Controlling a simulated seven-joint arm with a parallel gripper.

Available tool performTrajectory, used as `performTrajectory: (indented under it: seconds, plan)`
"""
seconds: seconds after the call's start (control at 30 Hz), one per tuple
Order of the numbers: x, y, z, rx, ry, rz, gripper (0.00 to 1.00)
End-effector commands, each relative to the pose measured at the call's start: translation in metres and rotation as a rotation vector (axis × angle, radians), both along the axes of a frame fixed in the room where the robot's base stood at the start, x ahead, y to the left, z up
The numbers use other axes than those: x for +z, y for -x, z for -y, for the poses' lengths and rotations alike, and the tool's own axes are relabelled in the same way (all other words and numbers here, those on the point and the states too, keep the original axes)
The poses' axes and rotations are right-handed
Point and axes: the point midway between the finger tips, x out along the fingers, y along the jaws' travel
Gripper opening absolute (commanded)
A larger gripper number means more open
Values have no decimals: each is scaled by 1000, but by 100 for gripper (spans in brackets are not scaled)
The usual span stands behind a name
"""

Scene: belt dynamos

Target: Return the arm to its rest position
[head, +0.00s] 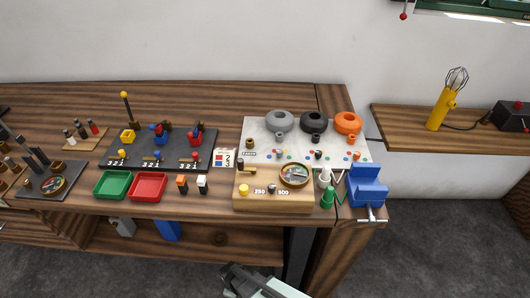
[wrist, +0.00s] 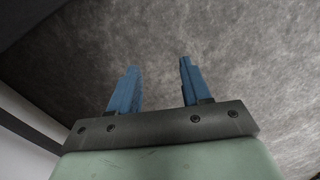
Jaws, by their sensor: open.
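My gripper (wrist: 157,85) shows in the wrist view with its two blue fingers apart and nothing between them. Behind the fingers there is only grey floor. In the head view, part of my arm (head: 262,284) shows at the bottom edge, low in front of the workbench (head: 255,222) and apart from it. The fingers cannot be made out in the head view.
The bench holds a green tray (head: 111,197), a red tray (head: 131,197), a dark board (head: 140,164), a wooden block (head: 240,203) and a blue vise (head: 366,198). The floor in front is clear.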

Motion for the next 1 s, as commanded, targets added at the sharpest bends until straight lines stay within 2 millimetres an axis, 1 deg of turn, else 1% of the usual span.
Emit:
performTrajectory:
  seconds: [0.03, 0.1, 0.2, 0.47, 0.67, 0.8, 1.0]
  plan:
    - [1, 1, 21, -41, 17, -17, 48]
    - [2, 0, 42, -99, 36, -36, 48]
    - [5, 0, 68, -181, 63, -62, 48]
    - [13, 3, 125, -390, 126, -126, 48]
    - [22, 12, 166, -552, 174, -178, 48]
    - [29, 22, 196, -679, 214, -220, 48]
    - [41, 41, 237, -868, 271, -286, 48]
